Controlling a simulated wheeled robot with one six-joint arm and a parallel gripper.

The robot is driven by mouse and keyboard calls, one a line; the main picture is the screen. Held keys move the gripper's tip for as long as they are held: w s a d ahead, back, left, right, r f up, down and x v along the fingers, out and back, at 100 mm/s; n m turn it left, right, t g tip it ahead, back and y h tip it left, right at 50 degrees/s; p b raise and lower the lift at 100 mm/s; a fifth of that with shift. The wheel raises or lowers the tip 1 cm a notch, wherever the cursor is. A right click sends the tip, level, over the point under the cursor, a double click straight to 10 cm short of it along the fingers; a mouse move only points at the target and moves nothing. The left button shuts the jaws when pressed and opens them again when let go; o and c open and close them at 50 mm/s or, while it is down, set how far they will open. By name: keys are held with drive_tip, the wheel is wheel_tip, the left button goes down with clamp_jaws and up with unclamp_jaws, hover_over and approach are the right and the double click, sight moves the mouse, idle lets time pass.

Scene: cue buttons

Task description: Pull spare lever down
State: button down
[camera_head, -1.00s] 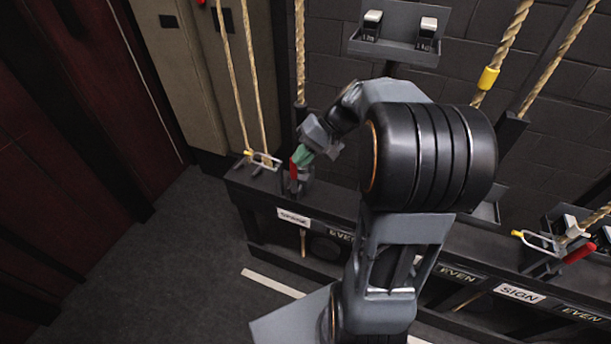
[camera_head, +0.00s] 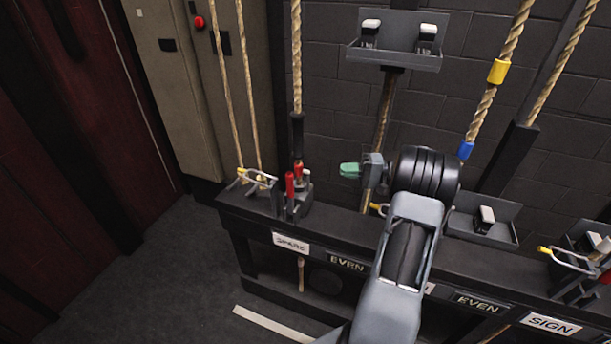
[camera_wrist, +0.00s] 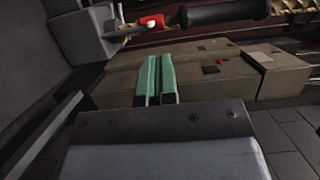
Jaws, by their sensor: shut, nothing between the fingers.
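The spare lever station stands above the white SPARE label (camera_head: 291,243) in the head view. A red handle (camera_head: 290,185) stands upright there, with a second red piece (camera_head: 298,169) just behind it, below a black sleeve on a rope. I cannot tell which red part is the lever's grip. My gripper (camera_head: 349,170), with green fingertips, is shut and empty to the right of the red handle, apart from it. In the wrist view the shut green fingers (camera_wrist: 155,75) point at empty space. A red part (camera_wrist: 151,23) and a black sleeve (camera_wrist: 225,12) lie beyond them.
A yellow-tipped wire loop (camera_head: 258,178) sits left of the red handle, by two ropes. Grey trays (camera_head: 395,56) with small devices are mounted behind. More ropes and another lever station (camera_head: 575,262) are at right. Open floor lies at front left (camera_head: 170,265).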

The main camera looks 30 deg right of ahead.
sight(290, 194)
drive_tip(key=shift+s+a+x, duration=0.25)
drive_tip(key=shift+s+x, duration=0.2)
drive_tip(key=shift+x, duration=1.7)
drive_tip(key=shift+s+a+x, duration=0.25)
drive_tip(key=shift+s+x, duration=0.15)
drive_tip(key=shift+x, duration=1.7)
drive_tip(key=shift+s+a+x, duration=0.25)
drive_tip(key=shift+s+x, duration=0.2)
drive_tip(key=shift+x, duration=1.7)
drive_tip(key=shift+d, duration=0.1)
